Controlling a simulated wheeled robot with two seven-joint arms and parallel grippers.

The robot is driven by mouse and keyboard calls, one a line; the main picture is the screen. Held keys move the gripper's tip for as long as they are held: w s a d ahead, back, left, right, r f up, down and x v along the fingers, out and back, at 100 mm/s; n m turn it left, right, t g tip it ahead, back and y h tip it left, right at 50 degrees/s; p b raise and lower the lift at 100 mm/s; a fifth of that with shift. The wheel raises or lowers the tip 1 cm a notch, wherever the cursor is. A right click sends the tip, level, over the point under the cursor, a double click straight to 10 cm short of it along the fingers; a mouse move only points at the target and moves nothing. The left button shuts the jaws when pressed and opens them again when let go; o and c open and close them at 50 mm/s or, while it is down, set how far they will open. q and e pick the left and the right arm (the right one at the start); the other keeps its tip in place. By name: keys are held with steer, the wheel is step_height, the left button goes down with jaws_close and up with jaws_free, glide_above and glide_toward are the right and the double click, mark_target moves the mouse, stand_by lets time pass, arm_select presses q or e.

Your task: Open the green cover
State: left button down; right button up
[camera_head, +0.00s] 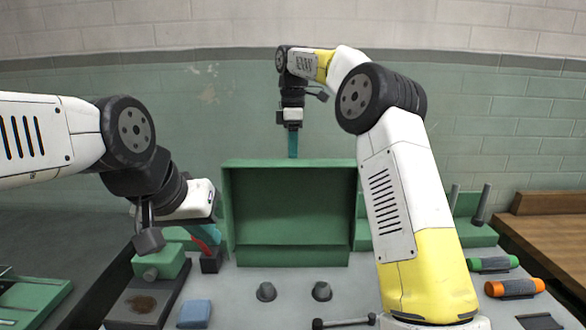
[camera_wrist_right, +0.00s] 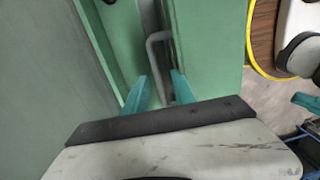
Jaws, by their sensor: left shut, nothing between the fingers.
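The green cover (camera_head: 290,200) stands upright in the middle of the head view, its hollow inner side facing me. My right gripper (camera_head: 292,145) points down at its top edge, the fingertips partly hidden behind it. In the right wrist view my right gripper (camera_wrist_right: 158,90) has its two teal fingers apart, with a grey bar handle (camera_wrist_right: 154,55) just beyond and between them; I cannot tell if they touch it. The green surface (camera_wrist_right: 205,45) lies beside the handle. My left gripper (camera_head: 207,234) is shut and empty, left of the cover, close to a red lever (camera_head: 201,244).
A black block (camera_head: 212,261) is under the red lever. Two dark knobs (camera_head: 266,292) (camera_head: 322,291) stand on the grey table in front of the cover. A blue block (camera_head: 194,314) lies front left. Orange (camera_head: 515,287) and green-grey (camera_head: 493,263) cylinders lie at right, near a wooden bench (camera_head: 548,236).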

steer(key=s+r, duration=0.1)
steer(key=s, duration=1.2)
steer(key=shift+s+r, duration=0.15)
steer(key=shift+s, duration=0.05)
